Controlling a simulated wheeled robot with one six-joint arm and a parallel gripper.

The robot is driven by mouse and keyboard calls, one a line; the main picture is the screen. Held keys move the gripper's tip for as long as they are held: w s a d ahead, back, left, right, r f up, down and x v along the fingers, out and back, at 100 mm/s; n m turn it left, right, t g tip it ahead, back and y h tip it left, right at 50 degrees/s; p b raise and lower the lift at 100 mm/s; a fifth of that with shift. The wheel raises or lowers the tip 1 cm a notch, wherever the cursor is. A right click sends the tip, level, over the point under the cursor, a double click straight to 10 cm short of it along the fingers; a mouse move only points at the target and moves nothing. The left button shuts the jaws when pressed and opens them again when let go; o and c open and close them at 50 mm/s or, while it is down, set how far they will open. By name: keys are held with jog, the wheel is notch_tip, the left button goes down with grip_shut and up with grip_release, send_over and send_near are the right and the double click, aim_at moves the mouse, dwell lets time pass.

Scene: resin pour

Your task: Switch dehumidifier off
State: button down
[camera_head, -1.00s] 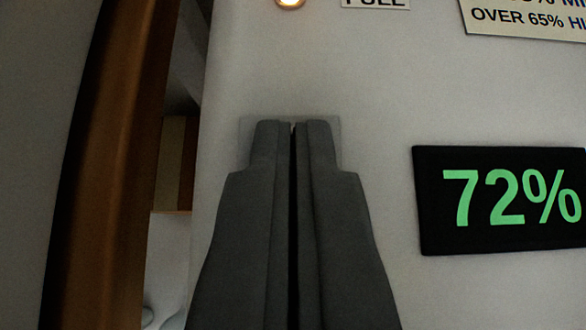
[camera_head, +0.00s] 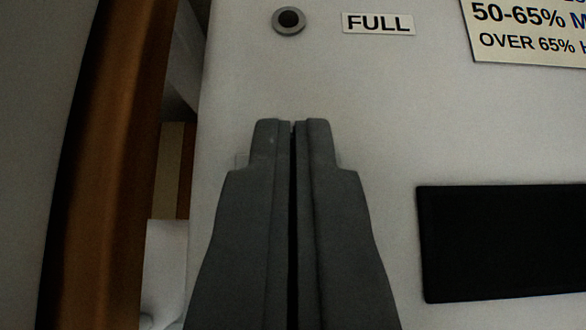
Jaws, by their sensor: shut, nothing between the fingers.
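The dehumidifier's pale front panel (camera_head: 400,120) fills most of the view. Its black display (camera_head: 505,243) at the right is blank. A round indicator lamp (camera_head: 289,20) at the top is dark, beside a label reading FULL (camera_head: 378,23). My gripper (camera_head: 292,122) is shut and empty, pointing at the panel left of the display. A small pale edge (camera_head: 242,161) shows just left of the fingers; the rest of that part is hidden behind them. I cannot tell whether the fingertips touch the panel.
A humidity notice (camera_head: 525,32) is at the top right, cut off by the frame. A brown wooden post (camera_head: 110,165) stands close along the left. A narrow gap between post and panel shows a pale object (camera_head: 165,265) behind.

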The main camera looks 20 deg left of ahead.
jog(key=shift+r, duration=0.1)
jog(key=r, duration=0.4)
jog(key=shift+w+a+r, duration=0.1)
jog(key=shift+w+r, duration=0.05)
jog(key=shift+w, duration=0.1)
jog(key=w+r+v, duration=0.1)
jog(key=v, duration=0.8)
jog(key=shift+r, duration=0.4)
jog(key=shift+a, duration=0.15)
